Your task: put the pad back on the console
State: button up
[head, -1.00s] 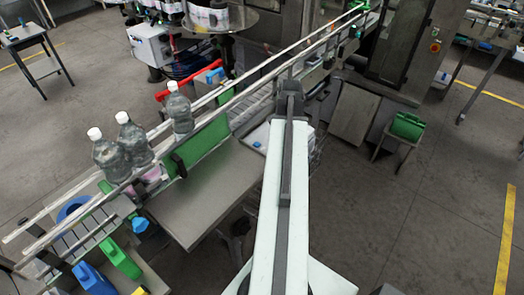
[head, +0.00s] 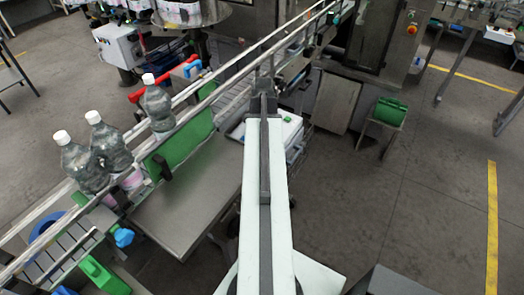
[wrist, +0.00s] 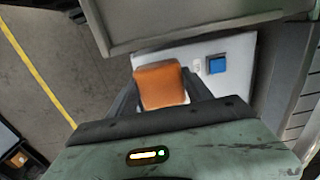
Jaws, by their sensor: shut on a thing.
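In the wrist view an orange pad (wrist: 162,85) sits between the two dark fingers of my gripper (wrist: 165,92), which is shut on it. Just beyond the pad lies a white console panel (wrist: 235,52) with a blue square button (wrist: 216,65). The pad overlaps the panel's left part in the picture; I cannot tell whether they touch. In the head view my pale arm reaches forward towards the conveyor. The pad and the fingertips cannot be made out there.
A conveyor with rails carries clear bottles (head: 158,104) at left. A grey table (head: 190,195) stands beside it, left of my arm. A green bin (head: 390,111) stands on a stand at right.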

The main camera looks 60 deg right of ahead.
jog(key=shift+f+b, duration=1.65)
jog(key=shift+f, duration=0.3)
jog(key=o, duration=1.5)
jog(key=shift+r, duration=0.1)
jog(key=shift+c, duration=0.2)
notch_tip(320, 180, up, 13)
jog(key=p, duration=1.2)
jog(key=shift+f+p, duration=0.2)
jog(key=shift+p, duration=0.2)
jog(key=shift+f, duration=0.15)
